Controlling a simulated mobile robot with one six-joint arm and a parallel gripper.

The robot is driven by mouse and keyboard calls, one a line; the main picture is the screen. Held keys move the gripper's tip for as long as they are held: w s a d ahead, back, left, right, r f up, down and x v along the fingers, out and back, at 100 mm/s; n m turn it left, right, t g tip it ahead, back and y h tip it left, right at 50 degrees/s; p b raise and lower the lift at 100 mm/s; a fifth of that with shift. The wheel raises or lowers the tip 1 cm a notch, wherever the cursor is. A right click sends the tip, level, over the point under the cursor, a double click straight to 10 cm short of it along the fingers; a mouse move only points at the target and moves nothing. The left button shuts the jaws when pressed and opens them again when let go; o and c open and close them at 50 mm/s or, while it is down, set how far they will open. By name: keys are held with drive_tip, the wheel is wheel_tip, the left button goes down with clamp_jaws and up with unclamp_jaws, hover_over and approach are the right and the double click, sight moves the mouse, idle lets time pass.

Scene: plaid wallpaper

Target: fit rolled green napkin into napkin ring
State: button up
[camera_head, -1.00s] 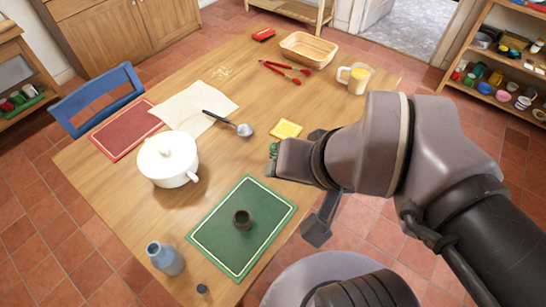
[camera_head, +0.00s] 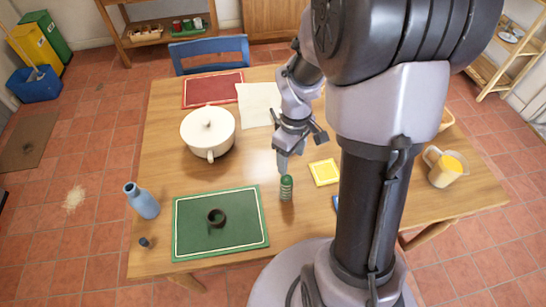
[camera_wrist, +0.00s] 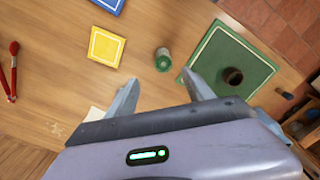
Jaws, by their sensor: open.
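The rolled green napkin (camera_head: 286,188) stands upright on the table, just right of the green placemat. It also shows in the wrist view (camera_wrist: 163,59), beyond and between my fingertips. The dark napkin ring (camera_head: 216,217) rests on the green placemat (camera_head: 187,241), its opening facing up; in the wrist view the ring (camera_wrist: 232,76) is right of the napkin. My gripper (camera_head: 291,160) is open and empty, above the table and close behind the napkin in the head view. In the wrist view both fingers (camera_wrist: 163,90) are spread, with a gap to the napkin.
A blue bottle (camera_head: 142,201) and a small dark cap (camera_head: 144,242) are at the left. A yellow coaster (camera_head: 324,172) lies right of the napkin. A jug (camera_head: 446,167) stands at the far right.

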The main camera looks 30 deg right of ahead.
sight(288, 179)
drive_tip(key=f+b, duration=0.1)
drive_tip(key=f, duration=0.2)
drive_tip(key=f+b, duration=0.1)
drive_tip(key=f, duration=0.3)
drive_tip(key=f+b, duration=0.2)
drive_tip(key=f, duration=0.1)
drive_tip(key=shift+a+f, duration=0.15)
drive_tip(key=shift+a, duration=0.1)
drive_tip(key=f+b, duration=0.3)
drive_tip(key=f, duration=0.2)
drive_tip(key=shift+a+f+b, duration=0.15)
drive_tip(key=shift+a+b, duration=0.05)
drive_tip(key=shift+b, duration=0.1)
clamp_jaws()
